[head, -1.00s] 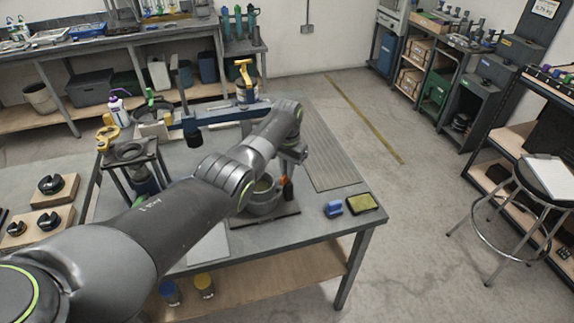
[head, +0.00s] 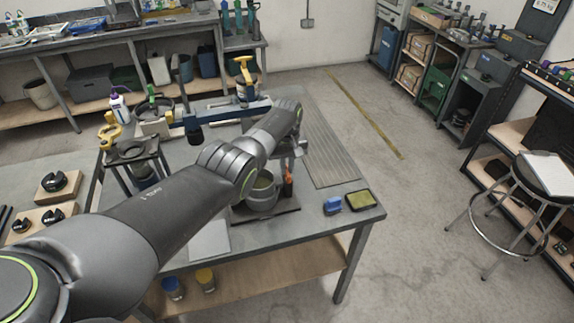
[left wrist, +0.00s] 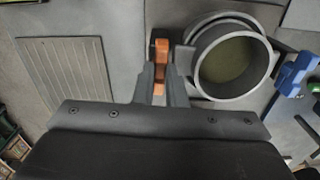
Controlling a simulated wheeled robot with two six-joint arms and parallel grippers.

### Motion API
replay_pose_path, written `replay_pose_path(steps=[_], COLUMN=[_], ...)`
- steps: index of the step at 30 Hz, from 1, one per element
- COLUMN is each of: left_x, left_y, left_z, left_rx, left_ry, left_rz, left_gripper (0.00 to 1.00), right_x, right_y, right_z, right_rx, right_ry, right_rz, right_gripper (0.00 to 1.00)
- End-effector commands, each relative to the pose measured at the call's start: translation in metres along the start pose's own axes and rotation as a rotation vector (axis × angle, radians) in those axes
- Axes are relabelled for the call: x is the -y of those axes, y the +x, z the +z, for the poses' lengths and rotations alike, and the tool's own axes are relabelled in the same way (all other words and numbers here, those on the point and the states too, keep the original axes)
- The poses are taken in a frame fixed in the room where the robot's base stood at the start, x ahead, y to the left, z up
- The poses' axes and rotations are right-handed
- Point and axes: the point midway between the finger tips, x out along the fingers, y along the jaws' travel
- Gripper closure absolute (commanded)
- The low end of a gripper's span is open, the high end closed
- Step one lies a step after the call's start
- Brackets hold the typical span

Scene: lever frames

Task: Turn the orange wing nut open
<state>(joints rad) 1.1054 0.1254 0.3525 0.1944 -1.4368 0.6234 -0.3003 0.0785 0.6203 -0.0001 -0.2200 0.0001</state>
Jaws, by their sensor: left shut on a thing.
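The orange wing nut (head: 288,181) stands upright beside a round grey pot (head: 263,192) on the table. In the left wrist view the wing nut (left wrist: 161,51) sits between the fingers of my left gripper (left wrist: 162,72), which is shut on it. The open-topped pot (left wrist: 232,62) with a dull green inside is just right of the fingers there. In the head view my left gripper (head: 288,160) is above the wing nut, with its fingers partly hidden by my arm. My right gripper is not in view.
A blue block (head: 333,206) and a yellow-green pad in a dark tray (head: 360,200) lie near the table's right corner. A ribbed mat (head: 328,150) lies behind. A blue bar-like tool (head: 225,115) stands across the back. In the wrist view a blue part (left wrist: 297,73) is at right.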

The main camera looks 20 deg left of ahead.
Motion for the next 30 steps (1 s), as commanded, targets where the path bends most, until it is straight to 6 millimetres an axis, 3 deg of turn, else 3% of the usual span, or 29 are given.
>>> replay_pose_path(steps=[21,22,26,30], left_x=[-0.0010,-0.0010,-0.0007,-0.0005], left_y=[-0.0030,-0.0030,-0.0023,-0.0014], left_z=[-0.0022,-0.0022,-0.0018,-0.0011], left_rx=[-0.007,-0.007,-0.006,-0.004], left_ry=[-0.075,-0.075,-0.074,-0.073], left_rz=[0.004,0.004,0.003,0.002], left_gripper=[1.00,0.86,0.69,0.67], right_x=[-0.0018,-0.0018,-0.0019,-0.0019], right_y=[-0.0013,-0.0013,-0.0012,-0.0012], right_z=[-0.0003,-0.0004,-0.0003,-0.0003], right_rx=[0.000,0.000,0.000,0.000], right_ry=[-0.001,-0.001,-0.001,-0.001], right_rz=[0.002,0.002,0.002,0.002], right_gripper=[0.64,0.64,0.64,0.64])
